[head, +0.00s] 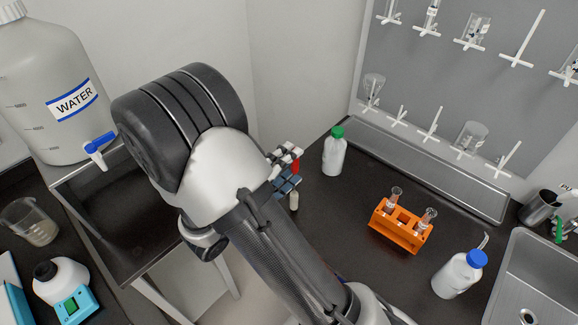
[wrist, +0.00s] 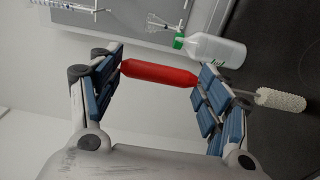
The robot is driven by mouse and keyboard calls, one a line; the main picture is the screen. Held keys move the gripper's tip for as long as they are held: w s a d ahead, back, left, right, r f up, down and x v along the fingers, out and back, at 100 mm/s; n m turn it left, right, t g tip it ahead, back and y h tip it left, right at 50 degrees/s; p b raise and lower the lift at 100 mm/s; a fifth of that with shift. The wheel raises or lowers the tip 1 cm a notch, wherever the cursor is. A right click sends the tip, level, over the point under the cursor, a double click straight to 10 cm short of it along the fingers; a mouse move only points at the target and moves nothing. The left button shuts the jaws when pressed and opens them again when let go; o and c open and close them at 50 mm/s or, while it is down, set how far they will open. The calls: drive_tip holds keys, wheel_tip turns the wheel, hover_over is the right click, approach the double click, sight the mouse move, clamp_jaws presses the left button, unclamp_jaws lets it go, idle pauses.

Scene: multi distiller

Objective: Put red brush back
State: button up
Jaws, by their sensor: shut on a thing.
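The red brush shows in the wrist view with its red handle (wrist: 158,74) spanning between the fingers of my gripper (wrist: 160,82). Its white bristle head (wrist: 280,99) sticks out past the right finger on a thin stem. My gripper is shut on the brush. In the head view my gripper (head: 287,172) is left of the green-capped bottle, and only a bit of the red handle (head: 296,166) and the pale bristle head (head: 294,201) show. The head hangs downward there. A metal cup (head: 540,206) stands at the right edge, with a green item beside it.
A green-capped bottle (head: 334,153), an orange rack (head: 400,225) with glass tubes and a blue-capped bottle (head: 459,274) stand on the dark counter. A sink (head: 530,280) is at the lower right. A pegboard (head: 470,95) with glassware rises behind. A water tank (head: 50,90) is at left.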

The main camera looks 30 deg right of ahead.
drive_tip(key=o, duration=0.9)
drive_tip(key=shift+f, duration=0.1)
